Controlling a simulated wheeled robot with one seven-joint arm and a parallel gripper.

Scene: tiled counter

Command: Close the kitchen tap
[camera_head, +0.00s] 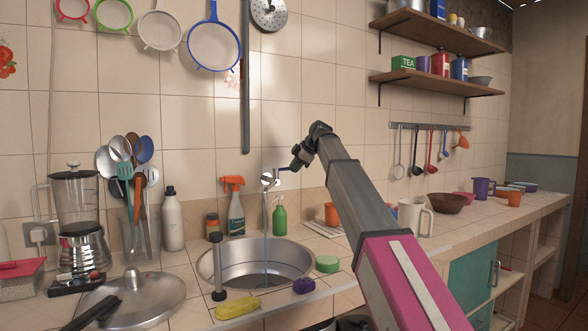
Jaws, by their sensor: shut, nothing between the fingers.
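The kitchen tap (268,180) is mounted on the tiled wall above the round metal sink (210,272). A thin bluish stream of water (265,235) runs from it straight down into the sink. A short bar reaches right from the tap body toward my gripper. My gripper (297,164) is at the end of my raised arm, just right of and slightly above the tap. It is shut and empty. I cannot tell whether its tip touches the bar or is a little apart.
An orange-topped spray bottle (236,208) and a green soap bottle (279,216) stand behind the sink. A yellow sponge (237,306), a green sponge (327,264) and a pot lid (133,298) lie near its front. A white mug (411,217) stands right of my arm.

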